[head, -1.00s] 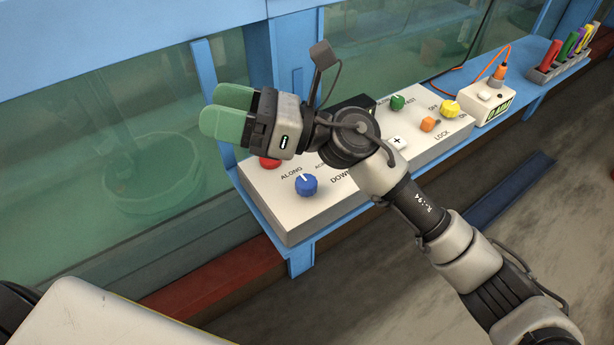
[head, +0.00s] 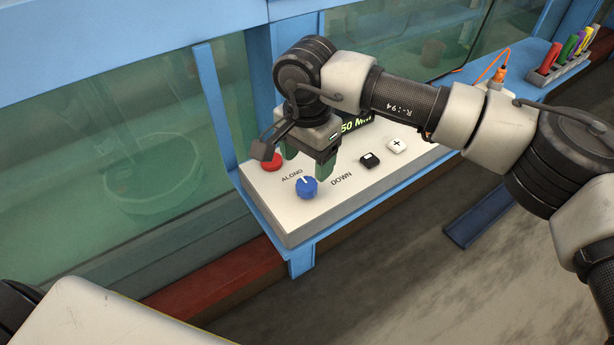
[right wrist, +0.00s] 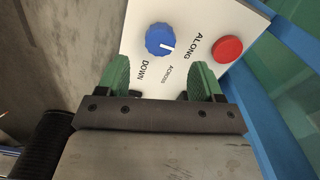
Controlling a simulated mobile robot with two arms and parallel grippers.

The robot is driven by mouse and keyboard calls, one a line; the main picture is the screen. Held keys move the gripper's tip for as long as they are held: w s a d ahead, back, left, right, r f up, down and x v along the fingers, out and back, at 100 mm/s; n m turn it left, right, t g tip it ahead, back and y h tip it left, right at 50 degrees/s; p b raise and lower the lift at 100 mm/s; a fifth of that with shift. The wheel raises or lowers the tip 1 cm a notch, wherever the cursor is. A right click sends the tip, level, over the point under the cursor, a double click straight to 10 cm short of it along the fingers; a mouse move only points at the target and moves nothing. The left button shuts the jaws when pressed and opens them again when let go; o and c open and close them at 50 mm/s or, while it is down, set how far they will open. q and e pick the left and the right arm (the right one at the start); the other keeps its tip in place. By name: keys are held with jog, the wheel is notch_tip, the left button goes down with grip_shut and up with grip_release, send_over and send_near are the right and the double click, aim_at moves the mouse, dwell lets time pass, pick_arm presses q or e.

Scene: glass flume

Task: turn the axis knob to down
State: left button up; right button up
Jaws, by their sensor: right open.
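The blue axis knob (head: 306,187) sits on the white control panel (head: 298,218), near its left end. Its white mark points toward ALONG; DOWN is printed to its right in the head view. My right gripper (head: 307,162) is open with green fingers pointing down, just above and behind the knob. In the wrist view its fingertips (right wrist: 160,70) are apart and empty, and the knob lies beyond them. My left gripper is not seen.
A red button (head: 271,161) is left of the knob, close to a finger. A black key (head: 369,160), a white plus key (head: 397,145) and a partly covered display (head: 356,122) are to the right. The glass wall stands behind; my arm covers the panel's far end.

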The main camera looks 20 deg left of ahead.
aim_at(307, 183)
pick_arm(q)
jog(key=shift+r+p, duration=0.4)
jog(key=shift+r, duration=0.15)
pick_arm(e)
notch_tip(307, 183, down, 6)
jog(key=shift+c, duration=0.5)
